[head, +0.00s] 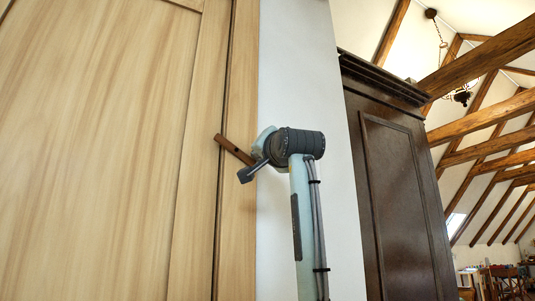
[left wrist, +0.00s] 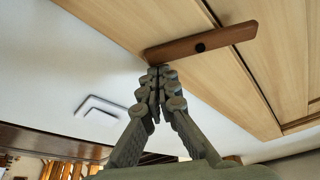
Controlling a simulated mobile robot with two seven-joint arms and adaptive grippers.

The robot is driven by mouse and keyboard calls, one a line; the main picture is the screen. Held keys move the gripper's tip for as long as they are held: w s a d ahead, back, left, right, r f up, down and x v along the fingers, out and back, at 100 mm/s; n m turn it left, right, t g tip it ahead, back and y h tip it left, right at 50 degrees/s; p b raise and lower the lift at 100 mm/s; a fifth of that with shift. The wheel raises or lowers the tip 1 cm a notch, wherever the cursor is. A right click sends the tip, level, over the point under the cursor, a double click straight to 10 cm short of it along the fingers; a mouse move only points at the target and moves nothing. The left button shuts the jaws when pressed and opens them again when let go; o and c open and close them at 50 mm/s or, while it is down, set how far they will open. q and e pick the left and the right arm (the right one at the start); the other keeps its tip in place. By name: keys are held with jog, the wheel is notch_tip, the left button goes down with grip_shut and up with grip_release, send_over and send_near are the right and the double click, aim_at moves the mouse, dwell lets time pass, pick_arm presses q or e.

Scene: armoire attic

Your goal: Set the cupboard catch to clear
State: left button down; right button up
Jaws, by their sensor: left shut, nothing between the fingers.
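The cupboard catch (head: 233,149) is a dark brown wooden bar on a pale wood front. It is tilted, its upper left end lying across the dark seam between the door panel (head: 100,150) and the edge strip. In the left wrist view the catch (left wrist: 222,39) shows a dark pivot near its middle, and its right end crosses the seam. My left gripper (head: 247,173) is shut and empty at the catch's lower right end. In the left wrist view its fingertips (left wrist: 156,72) are close to the catch's left end; I cannot tell whether they touch. My right gripper is out of view.
A white wall (head: 300,60) stands right of the pale cupboard. A dark brown armoire (head: 400,190) stands further right. Wooden roof beams (head: 490,120) and a hanging lamp (head: 461,97) are far back. Space in front of the wall around my left arm looks clear.

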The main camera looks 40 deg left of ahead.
aim_at(251, 165)
pick_arm(q)
jog(key=m, duration=0.1)
jog(key=f+m, duration=0.1)
jog(key=m+h, duration=0.1)
jog(key=shift+s+a+f+m+t, duration=0.15)
jog(key=shift+s+a+m+t, duration=0.15)
jog(key=shift+a, duration=0.05)
jog(key=m+h, duration=0.1)
jog(key=m, duration=0.1)
jog(key=s+f+m+h, duration=0.1)
jog(key=m, duration=0.2)
jog(key=shift+s+a+f+b, duration=0.1)
jog(key=shift+a+f+b, duration=0.1)
jog(key=shift+b, duration=0.15)
jog(key=shift+s+f, duration=0.1)
jog(key=shift+f, duration=0.1)
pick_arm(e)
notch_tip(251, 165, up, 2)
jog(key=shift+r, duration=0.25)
